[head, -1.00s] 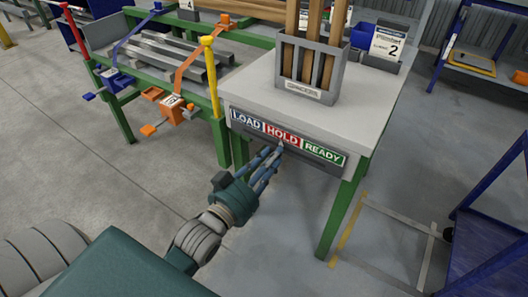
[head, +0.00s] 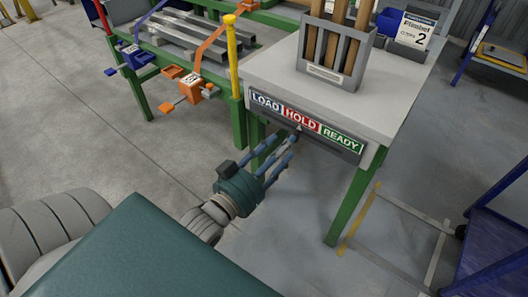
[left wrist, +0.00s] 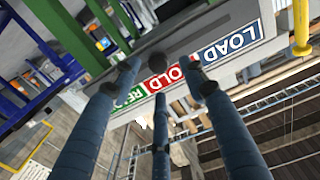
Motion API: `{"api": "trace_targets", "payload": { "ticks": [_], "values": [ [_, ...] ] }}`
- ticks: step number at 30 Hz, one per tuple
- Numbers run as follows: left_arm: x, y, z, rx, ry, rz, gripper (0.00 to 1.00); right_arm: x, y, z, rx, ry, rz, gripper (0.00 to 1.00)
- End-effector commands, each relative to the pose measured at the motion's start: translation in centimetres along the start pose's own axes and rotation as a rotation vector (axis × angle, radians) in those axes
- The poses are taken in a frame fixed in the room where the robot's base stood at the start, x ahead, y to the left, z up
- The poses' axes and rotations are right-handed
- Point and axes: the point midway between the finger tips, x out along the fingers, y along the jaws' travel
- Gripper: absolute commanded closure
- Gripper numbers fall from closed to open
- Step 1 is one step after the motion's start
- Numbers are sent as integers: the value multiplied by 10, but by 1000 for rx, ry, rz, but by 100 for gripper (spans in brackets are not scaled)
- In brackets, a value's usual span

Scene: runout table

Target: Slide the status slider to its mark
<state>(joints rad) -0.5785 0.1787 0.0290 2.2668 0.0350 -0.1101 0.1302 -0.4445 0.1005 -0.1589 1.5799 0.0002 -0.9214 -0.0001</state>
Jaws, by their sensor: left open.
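The status board (head: 305,128) on the front edge of the grey-topped table has a blue LOAD, a red HOLD (head: 301,119) and a green READY (head: 341,140) field. In the left wrist view, a dark round knob (left wrist: 186,61), seemingly the slider's, stands at the board by the HOLD field (left wrist: 156,84). My left gripper (head: 287,143) is open, its three blue fingers spread just in front of the board below HOLD. In the left wrist view its fingertips (left wrist: 162,80) are around or near the knob; I cannot tell whether they touch it. My right gripper is out of view.
A grey holder (head: 335,58) with wooden strips and a sign with a 2 (head: 414,37) stand on the table. A green rack with metal bars (head: 190,38) and a yellow post (head: 233,60) are left. A blue cart (head: 495,225) is right. Floor before the table is clear.

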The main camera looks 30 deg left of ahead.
Motion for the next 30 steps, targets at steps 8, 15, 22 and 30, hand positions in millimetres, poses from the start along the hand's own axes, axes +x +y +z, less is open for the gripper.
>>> {"api": "trace_targets", "payload": {
  "ticks": [8,15,22,30],
  "values": [
    [-56,0,1,0,-4,0,56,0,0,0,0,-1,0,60],
    [-82,0,0,-1,0,0,56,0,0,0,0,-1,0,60],
    [-87,0,-1,0,4,0,56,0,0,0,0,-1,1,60],
    [-86,0,-1,0,3,0,56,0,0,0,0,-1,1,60]
  ]
}}
